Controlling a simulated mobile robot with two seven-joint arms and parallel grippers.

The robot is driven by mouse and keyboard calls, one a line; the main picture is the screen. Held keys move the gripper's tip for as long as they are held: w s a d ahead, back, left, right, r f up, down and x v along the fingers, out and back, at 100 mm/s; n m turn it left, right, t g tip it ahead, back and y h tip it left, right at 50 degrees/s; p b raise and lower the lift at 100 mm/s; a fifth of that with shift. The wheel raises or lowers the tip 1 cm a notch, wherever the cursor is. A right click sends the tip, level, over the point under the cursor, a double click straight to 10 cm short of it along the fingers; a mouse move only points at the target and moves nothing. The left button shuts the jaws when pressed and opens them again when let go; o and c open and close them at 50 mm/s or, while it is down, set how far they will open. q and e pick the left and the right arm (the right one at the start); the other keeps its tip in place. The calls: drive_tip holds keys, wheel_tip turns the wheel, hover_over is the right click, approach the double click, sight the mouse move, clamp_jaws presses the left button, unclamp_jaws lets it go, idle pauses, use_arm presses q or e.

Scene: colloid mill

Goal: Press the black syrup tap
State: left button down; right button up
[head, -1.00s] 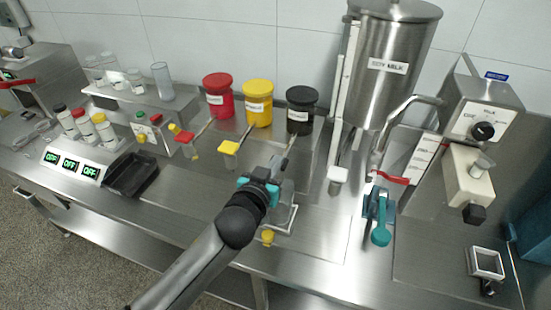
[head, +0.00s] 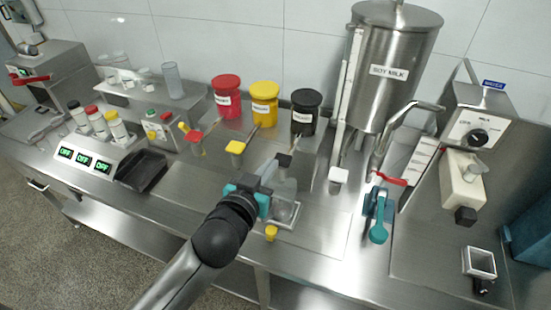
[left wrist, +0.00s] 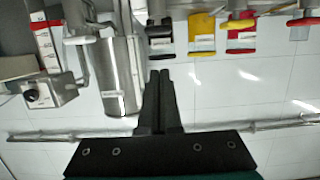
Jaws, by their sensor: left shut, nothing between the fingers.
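The black syrup container (head: 305,112) stands on the back ledge, right of the yellow one. Its black tap (head: 284,160) sits at the front end of a thin spout, above a clear cup (head: 285,192). My left gripper (head: 268,168) is shut and empty, close to the left of the tap in the head view; I cannot tell whether they touch. In the left wrist view the picture is upside down, and the shut fingers (left wrist: 160,75) point up toward the black container (left wrist: 160,30). My right gripper is not in view.
The yellow (head: 265,103) and red (head: 227,97) syrup containers, with their own taps, stand to the left. The soy milk tank (head: 393,65) stands to the right. A small yellow object (head: 271,232) lies in front of the cup.

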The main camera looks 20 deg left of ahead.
use_arm(q)
drive_tip(key=shift+v, duration=1.35)
idle(0.6)
